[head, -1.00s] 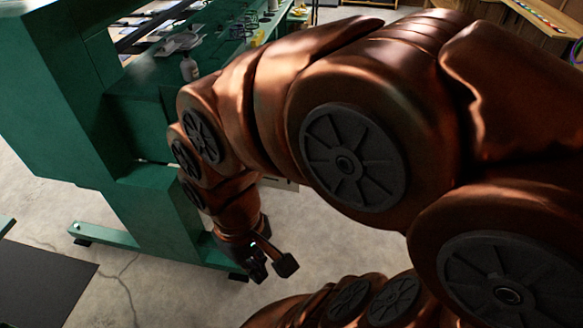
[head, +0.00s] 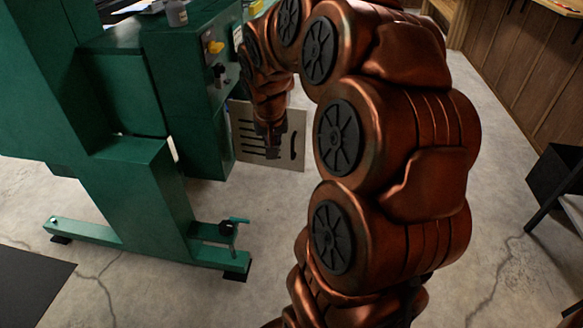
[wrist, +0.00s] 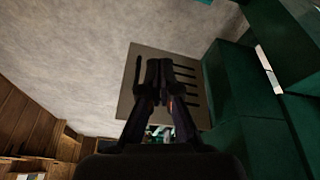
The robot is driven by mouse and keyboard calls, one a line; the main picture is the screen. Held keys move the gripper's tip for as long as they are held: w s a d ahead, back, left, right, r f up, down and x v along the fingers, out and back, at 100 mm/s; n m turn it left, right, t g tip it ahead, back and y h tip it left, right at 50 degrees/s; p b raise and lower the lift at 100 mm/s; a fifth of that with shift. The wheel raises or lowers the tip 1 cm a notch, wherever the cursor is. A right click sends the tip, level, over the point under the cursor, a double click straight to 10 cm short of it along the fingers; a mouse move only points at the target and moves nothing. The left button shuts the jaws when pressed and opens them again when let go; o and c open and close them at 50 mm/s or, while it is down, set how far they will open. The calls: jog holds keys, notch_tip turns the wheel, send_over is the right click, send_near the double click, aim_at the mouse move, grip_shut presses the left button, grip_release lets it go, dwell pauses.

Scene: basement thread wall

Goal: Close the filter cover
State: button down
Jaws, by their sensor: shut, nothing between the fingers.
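The filter cover appears to be the pale slotted panel (head: 298,118) standing out from the side of the green machine (head: 185,95). It has several dark slots and one longer slot near its free edge. My gripper (head: 272,148) points down in front of the panel and hides part of it. In the wrist view, my gripper (wrist: 160,68) has its dark fingers together and empty, and they overlap the middle of the panel (wrist: 125,100). I cannot tell whether they touch it.
Knobs (head: 215,47) are on the machine's side. A dark bin (head: 555,175) stands at the right by the wooden wall (head: 515,75). The concrete floor between is free.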

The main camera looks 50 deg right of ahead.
jog(key=m+h+b, duration=0.1)
jog(key=m+b, duration=0.1)
jog(key=b, duration=0.1)
send_near(292, 150)
jog(key=s+a+r, duration=0.1)
jog(key=s+a, duration=0.3)
jog(key=s, duration=0.1)
jog(key=w+d+f, duration=0.1)
jog(key=f, duration=0.2)
jog(key=w+d+f+b, duration=0.1)
jog(key=w+f, duration=0.1)
jog(key=w+d+f, duration=0.1)
jog(key=d+f, duration=0.1)
jog(key=f, duration=0.1)
jog(key=shift+w+f, duration=0.2)
jog(key=shift+f, duration=0.1)
jog(key=shift+w+d, duration=0.45)
jog(key=shift+d, duration=0.2)
jog(key=shift+r+t, duration=0.1)
jog(key=shift+t, duration=0.2)
